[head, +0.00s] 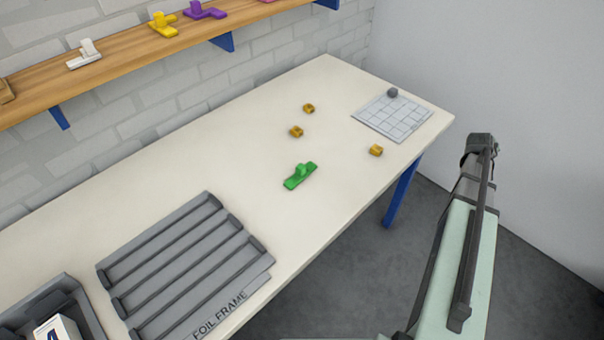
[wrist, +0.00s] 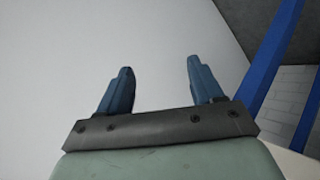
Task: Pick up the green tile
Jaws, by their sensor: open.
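The green tile (head: 300,177) lies on the cream table near its front edge, right of the middle in the head view. It is a flat piece with a raised knob on top. My gripper shows in the wrist view (wrist: 158,85), with two blue fingers spread apart and nothing between them. In the head view my arm is at the right, beyond the table's front edge and well apart from the green tile; the fingers cannot be made out there. The green tile is not in the wrist view.
Several small ochre blocks (head: 297,131) lie behind and right of the tile. A white gridded plate (head: 392,119) with a grey knob is at the far right. A grey ribbed rack (head: 185,265) and a dark tray (head: 84,303) are at left. A wooden shelf (head: 125,50) hangs above.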

